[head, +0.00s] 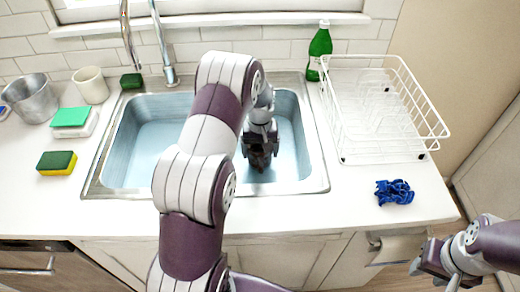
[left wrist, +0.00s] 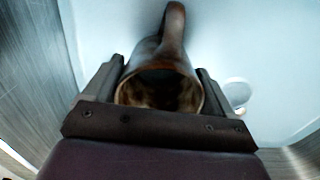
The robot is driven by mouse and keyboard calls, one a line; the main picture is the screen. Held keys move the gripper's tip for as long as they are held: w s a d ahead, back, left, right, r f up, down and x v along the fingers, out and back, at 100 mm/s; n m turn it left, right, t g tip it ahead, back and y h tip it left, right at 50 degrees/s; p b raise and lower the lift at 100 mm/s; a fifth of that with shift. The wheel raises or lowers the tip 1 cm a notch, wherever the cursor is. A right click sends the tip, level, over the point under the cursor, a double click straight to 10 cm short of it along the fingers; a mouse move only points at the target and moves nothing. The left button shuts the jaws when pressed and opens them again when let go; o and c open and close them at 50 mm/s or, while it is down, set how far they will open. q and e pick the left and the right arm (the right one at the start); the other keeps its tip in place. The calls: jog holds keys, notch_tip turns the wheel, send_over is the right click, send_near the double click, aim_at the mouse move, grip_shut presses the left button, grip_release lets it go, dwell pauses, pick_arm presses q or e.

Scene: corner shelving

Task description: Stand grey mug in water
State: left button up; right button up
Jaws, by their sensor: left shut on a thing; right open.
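My left gripper (head: 260,158) reaches down into the sink basin (head: 150,140), which has a pale blue inside, in the head view. In the left wrist view, my left gripper (left wrist: 158,85) is shut on a dark grey-brown mug (left wrist: 160,55), with a finger on each side. The mug's open mouth faces the wrist camera and its handle points to the top of the picture. In the head view the gripper and arm mostly hide the mug. I cannot tell whether it touches the basin floor. My right gripper (head: 440,272) is open and empty at the lower right, beyond the counter's front edge.
A faucet (head: 165,50) stands behind the sink. Left on the counter are a metal pot (head: 32,98), a cream cup (head: 91,86) and sponges (head: 57,163). Right are a green bottle (head: 319,48), a white dish rack (head: 385,110) and a blue cloth (head: 394,192). A drain (left wrist: 238,110) lies beside the mug.

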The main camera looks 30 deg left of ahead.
pick_arm(q)
jog(key=o, duration=1.1)
notch_tip(320, 180, up, 12)
jog(key=s+d+m, duration=0.2)
jog(key=s+d, duration=0.2)
jog(key=s, duration=0.2)
jog(key=s+d+m+t, duration=0.1)
jog(key=s+d+m, duration=0.1)
jog(key=s+d, duration=0.2)
jog(key=s+d+m, duration=0.2)
jog(key=s+d, duration=0.2)
jog(key=s, duration=0.5)
jog(key=shift+s, duration=0.35)
jog(key=shift+a+f, duration=0.15)
jog(key=shift+f, duration=0.05)
notch_tip(320, 180, up, 2)
jog(key=shift+w+p, duration=0.1)
jog(key=shift+p, duration=1.15)
